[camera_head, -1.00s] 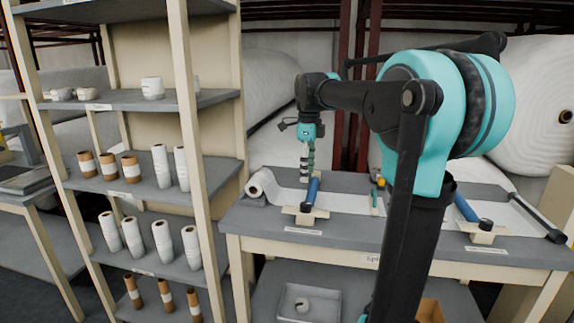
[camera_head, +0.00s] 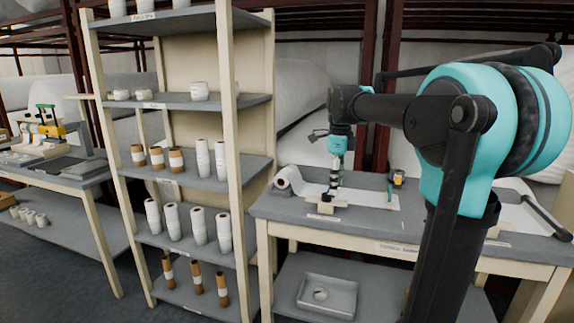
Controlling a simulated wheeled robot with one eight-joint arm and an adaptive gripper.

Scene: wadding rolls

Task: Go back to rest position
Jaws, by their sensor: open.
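My gripper (camera_head: 333,188) hangs from the teal and black arm over the left part of the workbench (camera_head: 262,207). It points down just above a small wooden cradle (camera_head: 326,205) near the bench's front edge. The fingers are small and dark in this view, and I see nothing held between them. A white wadding roll (camera_head: 288,177) lies at the bench's left end, with its sheet (camera_head: 370,199) spread to the right. My arm hides part of the bench's right side.
A shelf rack (camera_head: 232,150) with white rolls and brown-ended rolls stands left of the bench. A metal tray (camera_head: 328,296) sits on the bench's lower shelf. Another table (camera_head: 60,180) with a yellow-green device (camera_head: 48,128) is at far left. Floor shows between them.

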